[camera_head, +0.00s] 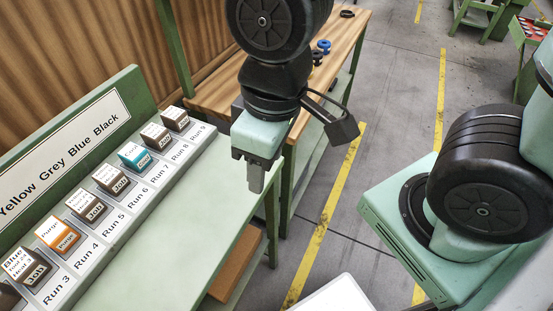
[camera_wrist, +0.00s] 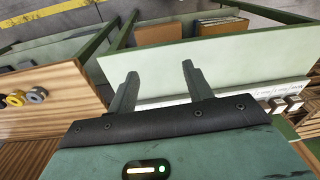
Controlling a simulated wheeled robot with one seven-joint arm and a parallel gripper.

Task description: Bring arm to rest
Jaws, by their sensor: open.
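My gripper (camera_head: 256,172) hangs at the end of my arm, pointing down, over the right edge of the green table (camera_head: 165,240) in the head view. In the wrist view my gripper (camera_wrist: 157,78) shows two dark fingers spread apart with nothing between them. It is clear of the blocks and touches nothing that I can see. My arm's upper links show at the top and right of the head view.
A row of labelled blocks, among them an orange Purge block (camera_head: 58,234) and a teal block (camera_head: 134,157), sits on a numbered rack left of my gripper. A wooden table (camera_head: 215,92) holding blue and black rings (camera_head: 323,46) stands behind. Grey floor (camera_head: 390,100) with yellow lines lies right.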

